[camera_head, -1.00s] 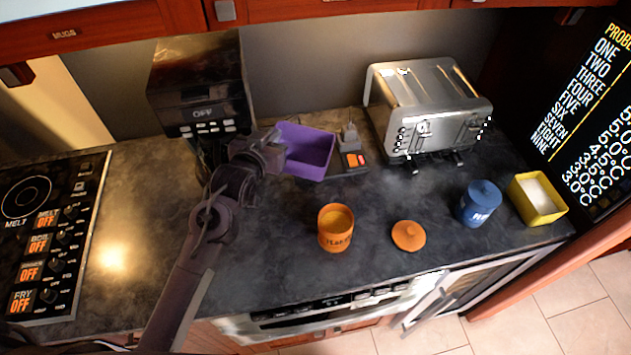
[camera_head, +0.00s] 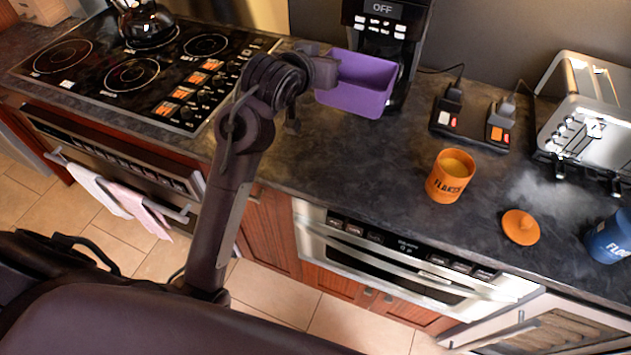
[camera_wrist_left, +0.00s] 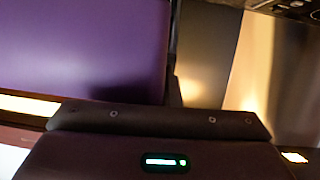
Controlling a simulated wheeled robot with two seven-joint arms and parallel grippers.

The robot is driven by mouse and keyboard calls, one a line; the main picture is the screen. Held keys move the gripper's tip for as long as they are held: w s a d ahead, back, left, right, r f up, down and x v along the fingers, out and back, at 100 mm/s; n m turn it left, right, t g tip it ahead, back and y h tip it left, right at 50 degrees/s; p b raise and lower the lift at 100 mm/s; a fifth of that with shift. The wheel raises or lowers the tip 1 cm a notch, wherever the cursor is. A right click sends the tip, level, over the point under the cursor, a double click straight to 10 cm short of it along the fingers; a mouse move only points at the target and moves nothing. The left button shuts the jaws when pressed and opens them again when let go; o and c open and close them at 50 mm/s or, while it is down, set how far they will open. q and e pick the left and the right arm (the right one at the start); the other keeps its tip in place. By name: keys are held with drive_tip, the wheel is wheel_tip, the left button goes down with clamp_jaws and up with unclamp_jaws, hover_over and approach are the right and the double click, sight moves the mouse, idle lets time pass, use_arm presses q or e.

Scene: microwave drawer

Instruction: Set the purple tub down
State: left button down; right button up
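The purple tub (camera_head: 358,84) is an open rectangular container, in front of the coffee maker in the head view. My left gripper (camera_head: 326,72) is at the tub's left side, shut on its wall. The tub appears held above the counter, though the exact gap is hard to tell. In the left wrist view the tub's purple wall (camera_wrist_left: 85,50) fills the upper left, close to the gripper body; the fingertips are hidden there. My right gripper is not in view.
The coffee maker (camera_head: 386,35) stands behind the tub. The stove top (camera_head: 140,75) is to the left. An orange canister (camera_head: 450,176), its orange lid (camera_head: 520,227), a power strip (camera_head: 471,123) and a toaster (camera_head: 590,125) are to the right. Bare counter (camera_head: 345,160) lies in front.

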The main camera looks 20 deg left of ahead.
use_arm(q)
drive_tip(key=shift+y, duration=0.3)
drive_tip(key=f+p, duration=0.1)
drive_tip(key=f, duration=0.5)
drive_tip(key=f+p, duration=0.1)
drive_tip(key=f, duration=0.6)
drive_tip(key=a+f+p, duration=0.1)
drive_tip(key=f, duration=0.6)
drive_tip(key=shift+s, duration=0.3)
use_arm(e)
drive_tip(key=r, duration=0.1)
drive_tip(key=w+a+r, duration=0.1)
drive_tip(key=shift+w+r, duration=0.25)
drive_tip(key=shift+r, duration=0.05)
use_arm(q)
drive_tip(key=shift+f, duration=0.1)
drive_tip(key=shift+f, duration=0.1)
drive_tip(key=c, duration=1.7)
unclamp_jaws()
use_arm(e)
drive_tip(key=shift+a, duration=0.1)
